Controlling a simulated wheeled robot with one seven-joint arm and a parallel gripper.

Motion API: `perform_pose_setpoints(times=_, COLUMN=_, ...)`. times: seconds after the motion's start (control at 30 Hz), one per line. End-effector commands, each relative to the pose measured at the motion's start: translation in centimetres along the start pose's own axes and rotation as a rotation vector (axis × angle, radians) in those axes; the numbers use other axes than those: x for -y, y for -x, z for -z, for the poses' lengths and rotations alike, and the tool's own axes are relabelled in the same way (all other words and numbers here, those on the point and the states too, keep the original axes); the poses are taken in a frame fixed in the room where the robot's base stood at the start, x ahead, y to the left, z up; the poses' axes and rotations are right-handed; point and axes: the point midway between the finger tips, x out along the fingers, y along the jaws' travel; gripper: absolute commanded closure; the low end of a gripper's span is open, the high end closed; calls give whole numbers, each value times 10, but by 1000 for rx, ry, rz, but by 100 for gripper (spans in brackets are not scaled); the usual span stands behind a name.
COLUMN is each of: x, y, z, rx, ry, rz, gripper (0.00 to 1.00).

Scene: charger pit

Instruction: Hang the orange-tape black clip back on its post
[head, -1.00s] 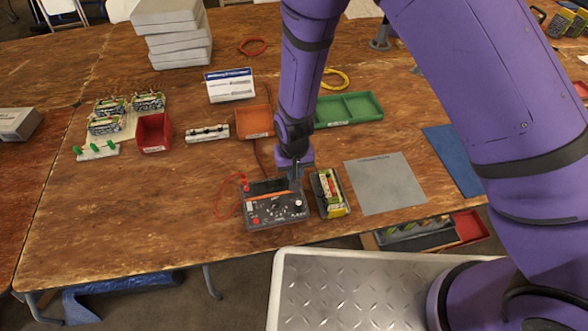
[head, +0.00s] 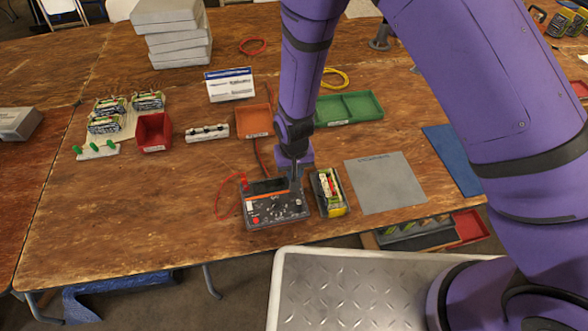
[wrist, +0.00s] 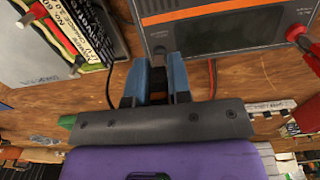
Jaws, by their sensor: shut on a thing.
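My gripper (wrist: 157,80) has its blue fingers close together around a small dark thing, mostly hidden between them. It looks like the black clip, with an orange-brown patch showing; its exact seating is unclear. In the head view my gripper (head: 296,175) points down at the right rear of the charger (head: 274,208), a dark box with a display and knobs. In the wrist view the charger (wrist: 235,35), with its orange stripe, lies just beyond the fingertips. The black clip's post cannot be made out clearly. A red clip (wrist: 297,34) sits at the charger's other side.
A battery pack (head: 329,192) stands close to the charger's right side. A red cable (head: 222,195) loops out at left. An orange tray (head: 254,121) and a green tray (head: 348,108) lie behind. A grey mat (head: 385,182) is bare at right.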

Motion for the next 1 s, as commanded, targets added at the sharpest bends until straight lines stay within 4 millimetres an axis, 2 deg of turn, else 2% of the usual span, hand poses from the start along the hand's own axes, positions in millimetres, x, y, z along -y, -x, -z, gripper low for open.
perform_pose_setpoints(times=0.3, x=0, y=0, z=0, rx=0, ry=0, rz=0, gripper=95)
perform_pose_setpoints(times=0.33, x=0, y=0, z=0, rx=0, ry=0, rz=0, gripper=79)
perform_pose_setpoints(times=0.43, x=0, y=0, z=0, rx=0, ry=0, rz=0, gripper=56)
perform_pose_setpoints(times=0.47, x=0, y=0, z=0, rx=0, ry=0, rz=0, gripper=52)
perform_pose_setpoints(times=0.93, x=0, y=0, z=0, rx=0, ry=0, rz=0, gripper=52)
perform_pose_setpoints(times=0.97, x=0, y=0, z=0, rx=0, ry=0, rz=0, gripper=49)
perform_pose_setpoints(times=1.0, x=0, y=0, z=0, rx=0, ry=0, rz=0, gripper=41)
